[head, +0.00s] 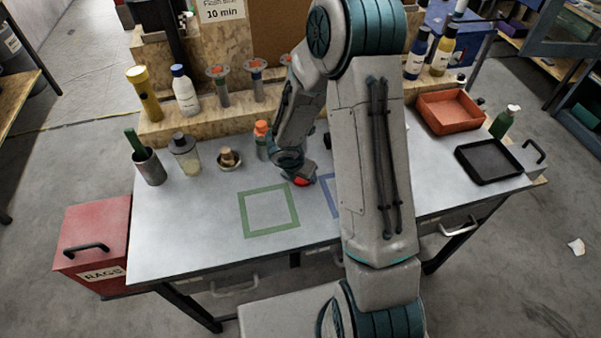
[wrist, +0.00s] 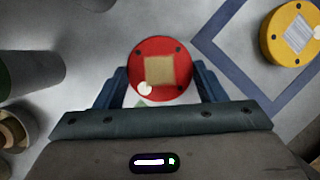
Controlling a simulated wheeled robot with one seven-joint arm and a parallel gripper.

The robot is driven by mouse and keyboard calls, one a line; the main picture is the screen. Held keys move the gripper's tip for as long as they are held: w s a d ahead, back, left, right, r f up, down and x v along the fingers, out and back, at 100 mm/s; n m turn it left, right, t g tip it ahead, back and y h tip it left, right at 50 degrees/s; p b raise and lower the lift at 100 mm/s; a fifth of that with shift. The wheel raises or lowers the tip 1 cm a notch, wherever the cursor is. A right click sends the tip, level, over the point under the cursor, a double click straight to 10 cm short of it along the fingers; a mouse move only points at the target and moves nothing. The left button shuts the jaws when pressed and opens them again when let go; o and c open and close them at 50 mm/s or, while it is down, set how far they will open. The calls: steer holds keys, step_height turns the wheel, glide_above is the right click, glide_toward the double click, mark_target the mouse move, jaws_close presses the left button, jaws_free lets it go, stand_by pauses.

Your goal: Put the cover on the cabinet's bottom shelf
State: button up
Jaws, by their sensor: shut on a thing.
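A round red piece (wrist: 160,52) with a beige square and dark dots on top is between my gripper's (wrist: 160,82) blue fingers in the wrist view. I take it to be the cover. My gripper is shut on it. In the head view only a little of the red piece (head: 302,182) shows under my wrist, right of the green taped square (head: 246,212). I cannot tell whether it touches the table. No shelf that is clearly the cabinet's bottom one shows; a blue-grey frame (head: 545,45) stands at the upper right.
The grey table (head: 190,235) is clear at front left. A yellow round piece (wrist: 289,36) lies by the blue taped square (wrist: 222,68). Bottles, a cup (head: 150,168) and a small bowl stand at back left. A red tray (head: 450,112) and black tray (head: 488,162) are right. A red rags box (head: 85,225) stands left.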

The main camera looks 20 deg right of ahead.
steer(key=shift+f, duration=0.15)
steer(key=o, duration=1.1)
steer(key=shift+o, duration=0.2)
